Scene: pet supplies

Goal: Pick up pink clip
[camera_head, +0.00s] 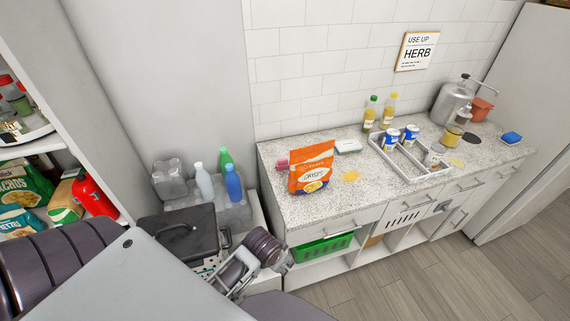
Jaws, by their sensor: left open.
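A small pink item (282,164), which looks like the pink clip, lies on the speckled countertop (330,205) near its left end. It is just left of an orange bag (312,168), and part of it may be hidden by the bag. My left gripper (236,279) is low in the view, below and in front of the counter's left end, beside a dark-lidded box. It is open, with nothing visible between its fingers, and is well apart from the pink item. My right gripper is not in view.
A grey tray (437,175) holds several cans and a jar. Two bottles (370,113) stand behind it, and a metal canister (453,102) is at the right. Bottles (204,181) and the dark-lidded box (178,233) stand left of the counter. Shelves (60,140) are at far left.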

